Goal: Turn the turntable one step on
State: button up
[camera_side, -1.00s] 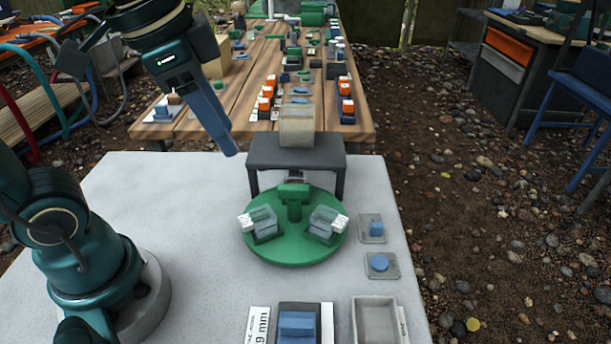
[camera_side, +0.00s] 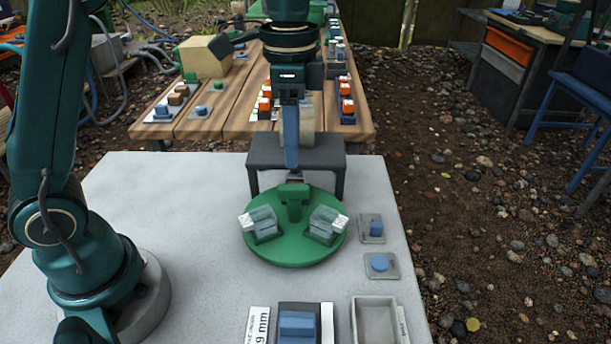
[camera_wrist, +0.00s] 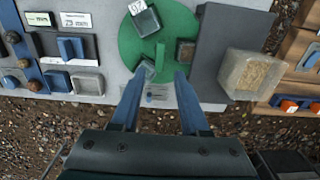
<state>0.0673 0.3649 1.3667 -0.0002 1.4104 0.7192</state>
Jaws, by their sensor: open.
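The green turntable (camera_side: 290,255) lies flat on the pale worktop in the side view. A green post with a crossbar (camera_side: 293,200) stands on it towards the back. Two clear holders with white-topped pieces sit on the disc, one at left (camera_side: 262,224) and one at right (camera_side: 326,223). My gripper (camera_side: 292,172) points down just behind the post, in front of the dark stand; exact contact cannot be told. In the wrist view the turntable (camera_wrist: 130,45) is beyond my open, empty gripper (camera_wrist: 159,76), with a clear holder near the left fingertip.
A dark stand (camera_side: 330,153) rises behind the turntable with a beige container (camera_wrist: 250,75). An empty tray (camera_side: 375,320) is at front.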

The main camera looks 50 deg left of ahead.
aim_at(294, 187)
jog(key=shift+f, duration=3.75)
jog(key=shift+c, duration=0.3)
grip_shut()
jog(key=m, duration=0.6)
